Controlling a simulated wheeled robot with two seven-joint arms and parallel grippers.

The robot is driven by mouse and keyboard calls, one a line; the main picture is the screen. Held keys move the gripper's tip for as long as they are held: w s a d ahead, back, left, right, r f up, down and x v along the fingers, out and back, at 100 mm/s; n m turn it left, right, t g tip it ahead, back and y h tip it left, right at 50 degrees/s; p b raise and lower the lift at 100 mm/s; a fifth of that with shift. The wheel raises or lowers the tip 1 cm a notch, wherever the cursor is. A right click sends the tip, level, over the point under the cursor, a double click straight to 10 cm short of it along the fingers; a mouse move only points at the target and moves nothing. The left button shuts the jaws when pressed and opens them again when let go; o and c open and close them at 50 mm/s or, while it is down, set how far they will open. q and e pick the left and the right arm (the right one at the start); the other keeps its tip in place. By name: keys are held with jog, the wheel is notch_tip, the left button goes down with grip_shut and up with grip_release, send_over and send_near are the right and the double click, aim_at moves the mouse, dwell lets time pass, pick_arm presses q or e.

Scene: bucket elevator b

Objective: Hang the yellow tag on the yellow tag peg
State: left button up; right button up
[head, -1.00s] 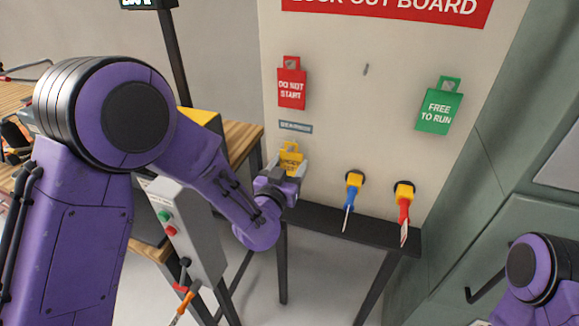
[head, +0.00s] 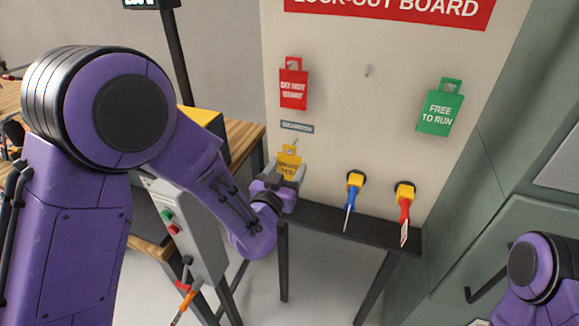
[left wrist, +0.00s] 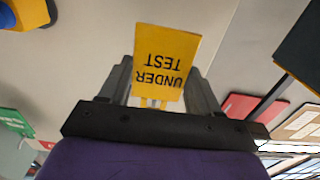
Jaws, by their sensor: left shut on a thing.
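The yellow tag (head: 288,163), lettered "UNDER TEST", is held upright in front of the lock-out board by my left gripper (head: 284,184). In the left wrist view the tag (left wrist: 165,62) appears upside down between the two grey fingers of my left gripper (left wrist: 160,95). A small thin peg (head: 295,142) seems to show just above the tag's top, below a small grey label plate (head: 297,127) too small to read. Whether tag and peg touch cannot be told. My right gripper is out of view.
A red tag (head: 293,88) and a green tag (head: 439,109) hang on the board (head: 335,120). Blue (head: 353,195) and red (head: 404,205) handled items hang lower right, above a narrow black shelf (head: 330,219).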

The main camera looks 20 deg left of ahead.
aim_at(289, 167)
pick_arm(q)
jog(key=shift+s, duration=2.25)
notch_tip(289, 167, down, 7)
jog(key=a+b, duration=0.2)
jog(key=b, duration=0.1)
jog(key=shift+a+r+y, duration=0.2)
jog(key=shift+a+y, duration=0.1)
jog(key=shift+a, duration=0.1)
jog(key=shift+r, duration=0.1)
